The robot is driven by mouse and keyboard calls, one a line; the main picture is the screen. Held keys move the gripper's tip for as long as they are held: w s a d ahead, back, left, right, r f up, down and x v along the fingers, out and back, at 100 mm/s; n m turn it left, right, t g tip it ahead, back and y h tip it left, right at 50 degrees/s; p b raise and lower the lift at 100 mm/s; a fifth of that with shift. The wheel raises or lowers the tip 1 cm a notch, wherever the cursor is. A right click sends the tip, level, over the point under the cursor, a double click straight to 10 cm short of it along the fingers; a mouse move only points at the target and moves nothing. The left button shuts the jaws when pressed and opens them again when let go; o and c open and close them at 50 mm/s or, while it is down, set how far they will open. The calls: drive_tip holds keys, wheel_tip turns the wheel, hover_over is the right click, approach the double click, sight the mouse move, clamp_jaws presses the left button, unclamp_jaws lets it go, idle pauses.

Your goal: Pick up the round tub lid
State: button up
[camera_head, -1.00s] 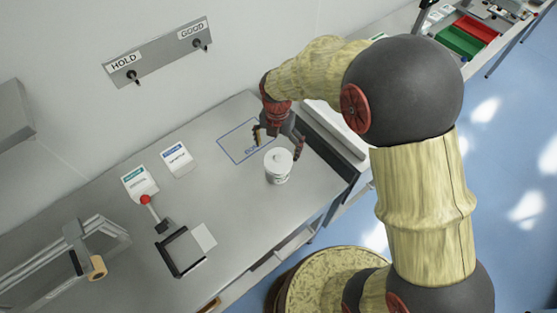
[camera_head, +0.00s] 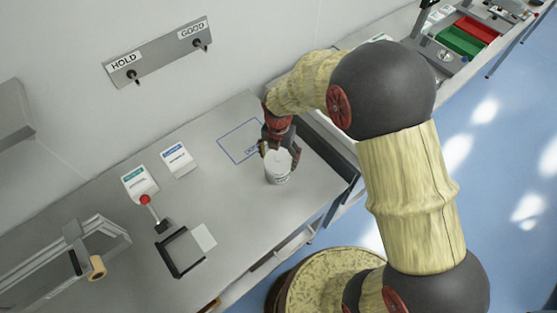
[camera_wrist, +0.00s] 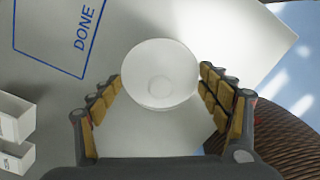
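The round tub lid (camera_wrist: 160,72) is white and sits on top of a white tub (camera_head: 278,173) that stands upright on the grey bench. My gripper (camera_wrist: 160,85) is open, with one padded finger on each side of the lid. The fingertips look close to its rim; whether they touch it I cannot tell. In the head view my gripper (camera_head: 279,152) is right at the tub's top, and part of the tub's far side is hidden.
A blue outlined square marked DONE (camera_wrist: 60,30) lies on the bench behind the tub. Two label boxes (camera_head: 139,183) (camera_head: 177,159), a red-knobbed lever (camera_head: 146,200) and a black frame (camera_head: 180,252) stand to the left. The bench's front edge is close to the tub's right.

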drive_tip(key=c, duration=0.5)
drive_tip(key=shift+r, duration=0.1)
